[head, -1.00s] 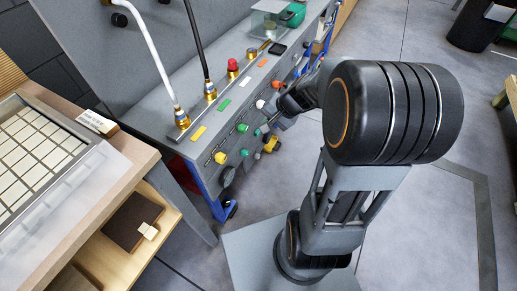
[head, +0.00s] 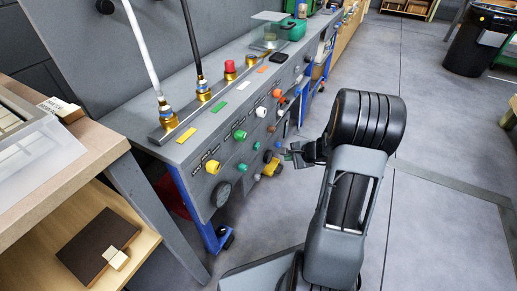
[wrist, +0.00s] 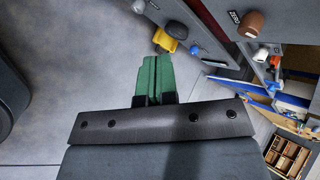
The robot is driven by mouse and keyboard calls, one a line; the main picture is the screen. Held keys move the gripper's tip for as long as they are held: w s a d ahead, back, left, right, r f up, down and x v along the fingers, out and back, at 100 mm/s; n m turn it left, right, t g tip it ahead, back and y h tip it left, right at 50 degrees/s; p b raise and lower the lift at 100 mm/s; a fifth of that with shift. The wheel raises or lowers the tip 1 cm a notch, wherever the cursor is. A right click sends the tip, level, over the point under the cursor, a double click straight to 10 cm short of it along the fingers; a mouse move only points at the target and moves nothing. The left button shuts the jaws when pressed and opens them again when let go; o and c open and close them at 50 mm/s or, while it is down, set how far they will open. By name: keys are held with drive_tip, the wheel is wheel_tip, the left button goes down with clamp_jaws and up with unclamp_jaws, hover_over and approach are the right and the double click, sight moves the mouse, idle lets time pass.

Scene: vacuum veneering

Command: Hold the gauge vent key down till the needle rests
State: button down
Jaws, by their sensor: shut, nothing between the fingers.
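The grey bench panel (head: 205,172) carries a row of coloured knobs and smaller keys. A dark round dial (head: 221,194) sits low at its left end; its needle is too small to read. I cannot tell which key is the gauge vent key. A yellow knob (head: 271,167) sticks out low on the panel; a yellow knob also shows in the wrist view (wrist: 176,31), just beyond my fingertips. My gripper (head: 288,154) is in front of the panel, right of the low knobs. Its green fingers (wrist: 155,60) are shut and empty, apparently apart from the yellow knob.
Hoses with brass fittings (head: 168,115) and a red knob (head: 229,67) stand on the bench top. A wooden table (head: 95,145) with a lower shelf is at left. A black bin (head: 477,42) stands at back right. The floor to the right is clear.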

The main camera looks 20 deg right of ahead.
sight(257, 146)
drive_tip(key=shift+w+a, duration=0.1)
drive_tip(key=w+a, duration=0.6)
drive_tip(key=shift+w, duration=0.15)
idle(0.4)
drive_tip(key=shift+w+a, duration=0.1)
drive_tip(key=shift+w, duration=0.1)
idle(2.0)
drive_tip(key=shift+w+a, duration=0.15)
drive_tip(key=shift+w+a, duration=0.3)
idle(4.1)
